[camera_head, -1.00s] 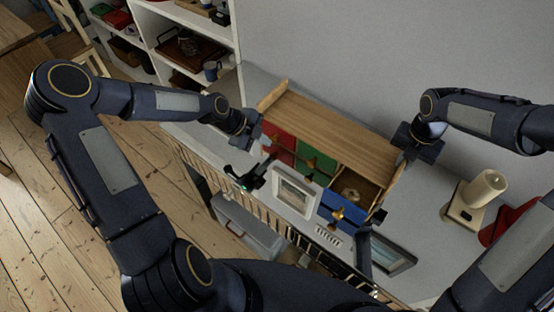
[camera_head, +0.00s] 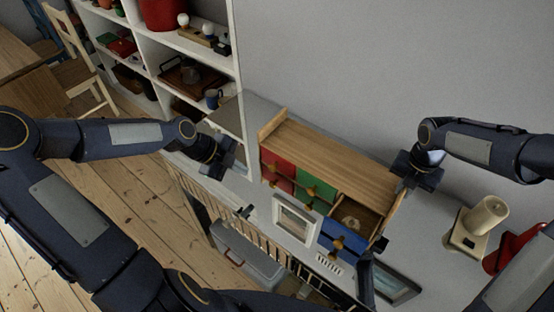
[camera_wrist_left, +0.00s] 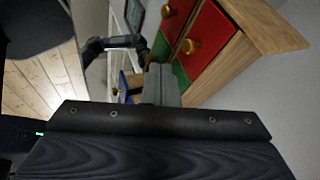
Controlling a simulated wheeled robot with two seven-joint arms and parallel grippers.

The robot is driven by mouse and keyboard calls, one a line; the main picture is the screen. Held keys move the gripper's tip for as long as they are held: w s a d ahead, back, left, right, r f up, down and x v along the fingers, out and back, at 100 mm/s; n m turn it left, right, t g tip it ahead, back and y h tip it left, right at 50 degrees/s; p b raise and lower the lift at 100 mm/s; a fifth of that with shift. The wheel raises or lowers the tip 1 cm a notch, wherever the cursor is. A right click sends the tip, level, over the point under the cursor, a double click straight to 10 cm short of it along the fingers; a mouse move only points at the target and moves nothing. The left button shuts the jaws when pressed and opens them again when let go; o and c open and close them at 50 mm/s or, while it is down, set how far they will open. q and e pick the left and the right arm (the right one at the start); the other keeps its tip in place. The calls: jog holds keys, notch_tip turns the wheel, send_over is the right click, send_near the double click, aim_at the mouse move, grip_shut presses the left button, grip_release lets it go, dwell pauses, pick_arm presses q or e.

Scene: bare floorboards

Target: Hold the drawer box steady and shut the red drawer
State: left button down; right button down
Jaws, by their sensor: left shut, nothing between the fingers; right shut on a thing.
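The wooden drawer box (camera_head: 330,150) stands on the grey cabinet top. Its red drawer front (camera_head: 277,170) is at the left end, about in line with the green front (camera_head: 316,190); I cannot tell whether it is fully flush. Red fronts with brass knobs also show in the left wrist view (camera_wrist_left: 208,40). The blue drawer (camera_head: 343,235) stands open at the right. My left gripper (camera_head: 238,168) is shut and empty, left of the red front and apart from it. My right gripper (camera_head: 404,168) is shut on the box's right side panel; its fingertips are partly hidden.
A framed picture (camera_head: 295,218) stands in front of the box. A cream lamp-like object (camera_head: 478,225) and a red item (camera_head: 512,250) are at the right. White shelving (camera_head: 236,60) rises behind left. A grey bin (camera_head: 245,255) sits below the cabinet's front edge.

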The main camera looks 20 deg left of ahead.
pick_arm(q)
jog(key=shift+v, duration=1.6)
pick_arm(e)
jog(key=c, duration=1.4)
grip_release()
